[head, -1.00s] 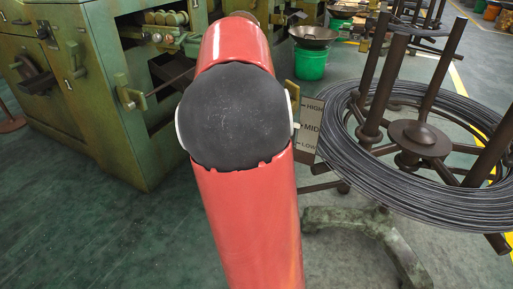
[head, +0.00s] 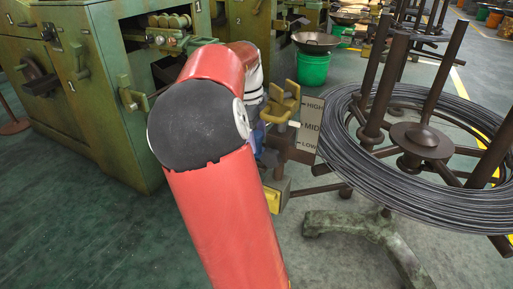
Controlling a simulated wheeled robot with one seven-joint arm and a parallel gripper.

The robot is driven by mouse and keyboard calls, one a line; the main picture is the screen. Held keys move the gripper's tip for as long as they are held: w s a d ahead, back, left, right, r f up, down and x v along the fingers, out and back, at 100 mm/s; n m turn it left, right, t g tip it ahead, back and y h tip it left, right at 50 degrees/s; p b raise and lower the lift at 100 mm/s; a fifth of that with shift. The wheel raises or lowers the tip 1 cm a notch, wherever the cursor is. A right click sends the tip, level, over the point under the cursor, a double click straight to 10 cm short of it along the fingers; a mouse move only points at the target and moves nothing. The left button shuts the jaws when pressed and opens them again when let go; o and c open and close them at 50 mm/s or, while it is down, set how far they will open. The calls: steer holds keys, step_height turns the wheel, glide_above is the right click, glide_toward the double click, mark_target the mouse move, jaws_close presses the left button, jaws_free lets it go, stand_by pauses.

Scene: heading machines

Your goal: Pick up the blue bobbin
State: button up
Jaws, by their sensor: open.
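No blue bobbin can be made out for sure. A small blue patch (head: 258,136) shows just right of my red arm, below its white-ringed far part. I cannot tell whether it is the bobbin or part of my arm. My gripper is hidden behind my arm, so its jaws and what lies between them do not show. Next to the blue patch stands a yellowish bracket (head: 284,100) by a sign plate (head: 309,125) marked HIGH, MID and LOW.
A green machine (head: 112,100) stands at the left. A large wire coil (head: 345,145) on a brown spindle stand fills the right, its greenish foot (head: 350,222) on the floor. A green bucket (head: 313,67) with a dark pan is behind. The floor at lower left is clear.

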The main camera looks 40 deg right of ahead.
steer(key=shift+c, duration=0.5)
steer(key=c, duration=1)
